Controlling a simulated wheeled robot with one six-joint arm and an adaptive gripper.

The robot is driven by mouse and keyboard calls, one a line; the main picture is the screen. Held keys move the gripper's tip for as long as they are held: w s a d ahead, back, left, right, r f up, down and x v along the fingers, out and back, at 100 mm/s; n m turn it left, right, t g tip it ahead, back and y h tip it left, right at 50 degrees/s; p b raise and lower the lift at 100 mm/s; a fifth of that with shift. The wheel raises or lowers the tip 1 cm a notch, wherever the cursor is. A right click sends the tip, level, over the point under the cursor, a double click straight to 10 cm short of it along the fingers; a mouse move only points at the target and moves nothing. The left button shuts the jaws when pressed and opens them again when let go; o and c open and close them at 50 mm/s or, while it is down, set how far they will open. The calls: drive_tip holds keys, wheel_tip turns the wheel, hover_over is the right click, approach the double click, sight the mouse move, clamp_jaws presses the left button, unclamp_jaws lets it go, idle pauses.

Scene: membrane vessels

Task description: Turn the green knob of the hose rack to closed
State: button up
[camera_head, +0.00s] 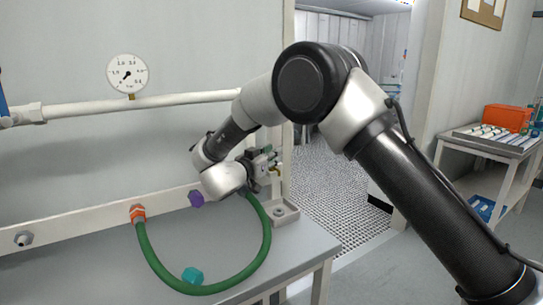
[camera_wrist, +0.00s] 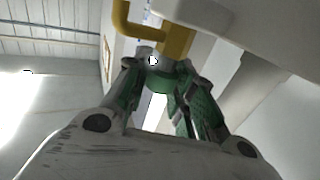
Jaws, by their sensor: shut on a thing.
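My gripper (camera_head: 262,165) is at the right end of the wall bench in the head view, against the hose rack, most of which my arm hides. In the wrist view my gripper (camera_wrist: 166,76) has its fingers on both sides of the green knob (camera_wrist: 163,83), shut on it. The knob sits just under a yellow pipe (camera_wrist: 176,40). A small round black-and-white mark shows beside the knob; I cannot read it. The knob's turn position cannot be told. In the head view the knob is not clearly visible behind my wrist.
A green hose (camera_head: 190,289) loops over the bench (camera_head: 95,270) from an orange fitting (camera_head: 138,213) to below my gripper. A teal piece (camera_head: 192,275) lies inside the loop. A white pipe with a gauge (camera_head: 128,74) runs above. A side table (camera_head: 488,146) stands right.

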drive_tip(key=shift+w+r, duration=0.1)
drive_tip(key=shift+r, duration=0.05)
drive_tip(key=o, duration=1.1)
drive_tip(key=shift+c, duration=0.2)
drive_tip(key=shift+s+a, duration=0.25)
drive_tip(key=shift+s, duration=0.2)
drive_tip(key=v, duration=1.1)
